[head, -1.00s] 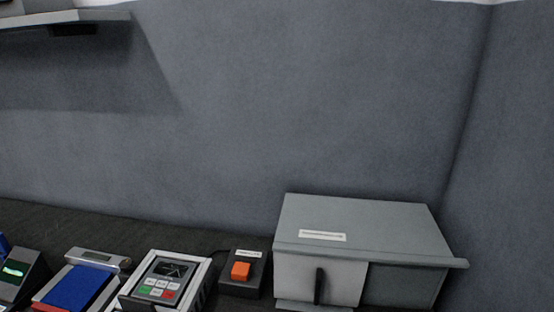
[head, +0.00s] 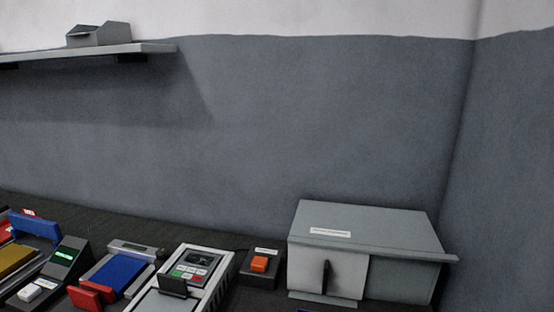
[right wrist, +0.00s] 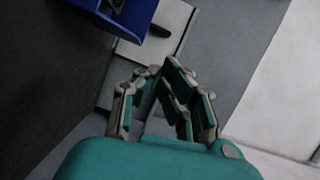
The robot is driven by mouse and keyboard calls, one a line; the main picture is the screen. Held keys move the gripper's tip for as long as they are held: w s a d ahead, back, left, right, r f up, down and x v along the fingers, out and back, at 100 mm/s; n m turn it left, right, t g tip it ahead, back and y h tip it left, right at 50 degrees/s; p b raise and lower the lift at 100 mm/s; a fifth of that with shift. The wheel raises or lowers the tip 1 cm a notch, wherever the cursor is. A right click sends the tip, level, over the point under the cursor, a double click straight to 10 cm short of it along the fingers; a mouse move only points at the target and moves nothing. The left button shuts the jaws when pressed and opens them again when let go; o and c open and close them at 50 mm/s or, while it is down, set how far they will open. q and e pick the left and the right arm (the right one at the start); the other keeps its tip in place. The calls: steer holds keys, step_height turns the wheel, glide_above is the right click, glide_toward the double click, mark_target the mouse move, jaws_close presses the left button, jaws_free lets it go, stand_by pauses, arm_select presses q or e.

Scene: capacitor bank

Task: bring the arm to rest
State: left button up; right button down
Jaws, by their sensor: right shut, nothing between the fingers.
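My right gripper (right wrist: 165,95) shows in the right wrist view, with teal and grey fingers brought together and nothing held between them. A blue object (right wrist: 120,15) and a pale panel with a dark handle (right wrist: 158,38) lie beyond its fingertips; I cannot tell the distance to them. Neither gripper shows in the head view, and my left gripper is in no view.
A grey cabinet (head: 372,231) with a dark front handle stands at the right of the dark bench. To its left are an orange button box (head: 259,265), a keypad device (head: 190,272) and a blue-topped unit (head: 118,272). A shelf (head: 100,52) hangs upper left.

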steer(key=s+a+f+n+g+y, duration=0.3)
steer(key=s+a+f+n+g, duration=0.35)
steer(key=n, duration=0.55)
steer(key=s+d+f+n+g+h, duration=0.45)
steer(key=s+d+g, duration=0.4)
steer(key=s, duration=0.25)
step_height(320, 180, down, 24)
steer(key=s+f, duration=0.1)
steer(key=s+d+f+n+g, duration=0.1)
steer(key=s+d+f, duration=0.2)
steer(key=s+f, duration=1.3)
steer(key=shift+s+h, duration=0.35)
steer(key=shift+s, duration=0.3)
steer(key=c, duration=2)
jaws_free()
steer(key=shift+f, duration=0.1)
